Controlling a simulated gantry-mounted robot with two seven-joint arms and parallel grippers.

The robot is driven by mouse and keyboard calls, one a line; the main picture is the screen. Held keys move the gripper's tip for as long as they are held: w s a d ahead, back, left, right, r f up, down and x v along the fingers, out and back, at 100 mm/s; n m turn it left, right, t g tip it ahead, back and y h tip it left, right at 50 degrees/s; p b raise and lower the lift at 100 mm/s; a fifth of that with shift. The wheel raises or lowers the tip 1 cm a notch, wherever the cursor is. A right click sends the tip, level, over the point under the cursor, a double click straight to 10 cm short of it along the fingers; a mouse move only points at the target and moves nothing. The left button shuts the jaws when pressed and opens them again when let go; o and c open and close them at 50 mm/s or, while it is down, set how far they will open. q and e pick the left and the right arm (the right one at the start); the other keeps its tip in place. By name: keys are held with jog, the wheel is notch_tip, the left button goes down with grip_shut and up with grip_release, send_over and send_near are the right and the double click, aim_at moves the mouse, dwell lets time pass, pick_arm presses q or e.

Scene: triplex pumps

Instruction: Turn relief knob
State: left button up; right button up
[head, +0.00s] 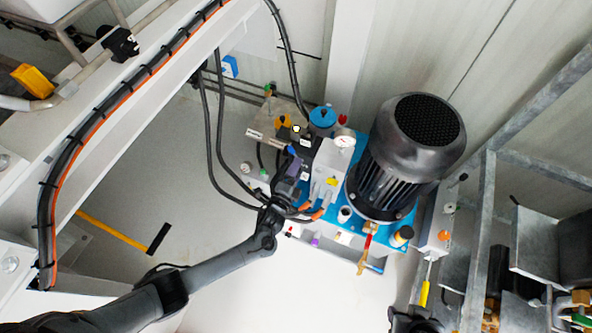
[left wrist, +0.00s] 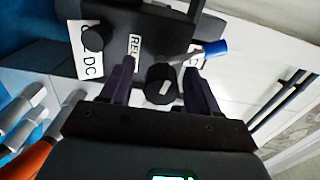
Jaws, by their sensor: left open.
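The relief knob (left wrist: 161,86) is a small black knob with a white mark, on a black block beside a label reading "REL". My left gripper (left wrist: 160,70) is open, with one finger on each side of the knob; I cannot tell whether they touch it. In the head view my left gripper (head: 293,168) is at the pump unit's black valve block, and it hides the knob there. A dark part of what looks like my right gripper (head: 415,319) shows at the bottom edge; its fingers are unclear.
A second black knob (left wrist: 92,38) sits near a "DC" label. A blue-tipped lever (left wrist: 213,48) is close to the right finger. In the head view a large black motor (head: 408,155) stands right of the block. Black hoses (head: 212,150) hang to the left.

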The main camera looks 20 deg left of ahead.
pick_arm(q)
jog(key=shift+s+r, duration=0.1)
jog(key=shift+s, duration=0.4)
jog(key=s+p, duration=0.3)
jog(key=s, duration=0.7)
jog(key=shift+a+p, duration=0.25)
jog(key=shift+p, duration=0.15)
